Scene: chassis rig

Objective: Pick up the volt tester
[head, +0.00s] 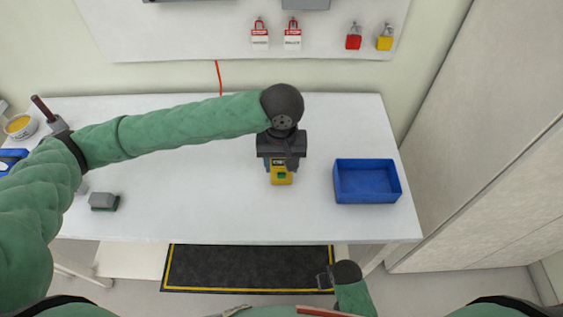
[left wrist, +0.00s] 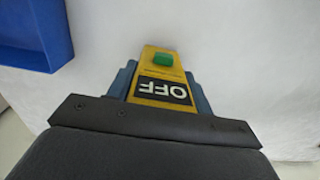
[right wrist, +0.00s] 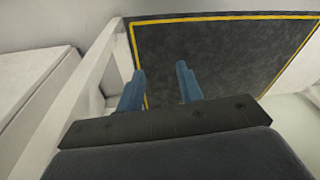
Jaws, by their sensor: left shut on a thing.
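The volt tester (head: 281,177) is a yellow device with a green button and a dark display. It is over the white table, left of the blue bin. My left gripper (head: 280,164) is shut on it from above. In the left wrist view the volt tester (left wrist: 160,85) sits between the two blue fingers (left wrist: 163,90), and its dark label reads OFF upside down. I cannot tell whether it touches the table. My right gripper (head: 326,280) is low in front of the table, and in the right wrist view its blue fingers (right wrist: 160,88) are apart with nothing between them.
A blue bin (head: 367,199) stands on the white table (head: 230,215) at the right. A small grey and green block (head: 104,201) lies at the left. Tags and padlocks (head: 353,37) hang on the back board. A dark mat (head: 245,268) lies on the floor.

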